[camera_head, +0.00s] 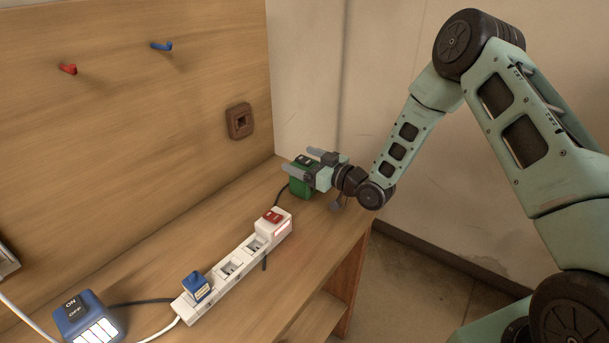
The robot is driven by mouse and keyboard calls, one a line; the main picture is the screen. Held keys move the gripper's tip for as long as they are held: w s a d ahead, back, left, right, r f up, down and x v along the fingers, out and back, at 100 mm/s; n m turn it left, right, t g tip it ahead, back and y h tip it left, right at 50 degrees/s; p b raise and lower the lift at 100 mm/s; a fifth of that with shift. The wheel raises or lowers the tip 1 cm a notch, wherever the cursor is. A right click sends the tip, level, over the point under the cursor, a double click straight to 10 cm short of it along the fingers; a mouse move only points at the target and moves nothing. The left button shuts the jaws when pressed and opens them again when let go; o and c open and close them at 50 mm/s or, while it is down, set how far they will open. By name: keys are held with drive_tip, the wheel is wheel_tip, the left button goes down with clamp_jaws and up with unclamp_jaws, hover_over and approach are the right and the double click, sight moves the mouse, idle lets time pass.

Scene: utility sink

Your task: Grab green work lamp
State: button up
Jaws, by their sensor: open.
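The green work lamp (298,190) is a small green block near the far right end of the wooden bench, with a dark patch on top. My gripper (298,161) is open, with its two grey fingers pointing left, above and close to the lamp. The gripper body covers the lamp's right side. I cannot tell whether the lamp lies between the fingers or whether they touch it.
A white power strip (230,268) with a blue plug (196,287) and a red switch (272,216) lies in front. Cables cross the bench (165,260). The back panel carries a red hook (68,69), blue hook (162,46) and brown socket (240,121).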

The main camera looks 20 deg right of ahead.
drive_tip(key=c, duration=1.7)
drive_tip(key=shift+c, duration=0.7)
drive_tip(key=shift+r, duration=0.15)
